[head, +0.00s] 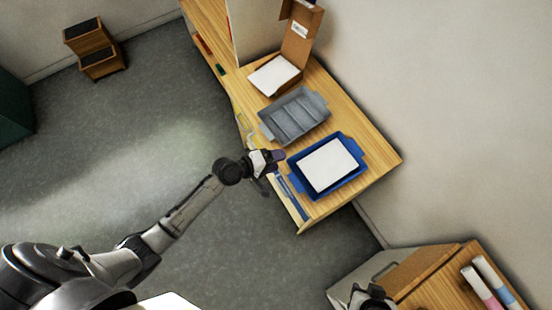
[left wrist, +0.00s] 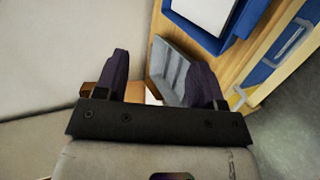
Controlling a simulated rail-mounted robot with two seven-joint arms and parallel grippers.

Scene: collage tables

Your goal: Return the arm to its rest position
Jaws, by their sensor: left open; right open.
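My left arm reaches in from the left in the head view. My left gripper (head: 275,156) is at the near edge of the wooden table (head: 384,160), just left of the blue tray (head: 363,178). In the left wrist view the left gripper (left wrist: 162,85) has its two dark fingers apart, with nothing held between them. Part of my right arm shows at the bottom right of the head view, but its fingers are not clearly visible.
The blue tray holds a white sheet (head: 328,165). A grey compartment tray (head: 322,112) and an open cardboard box (head: 302,35) stand further back. A second table (head: 437,293) with rolls is at lower right.

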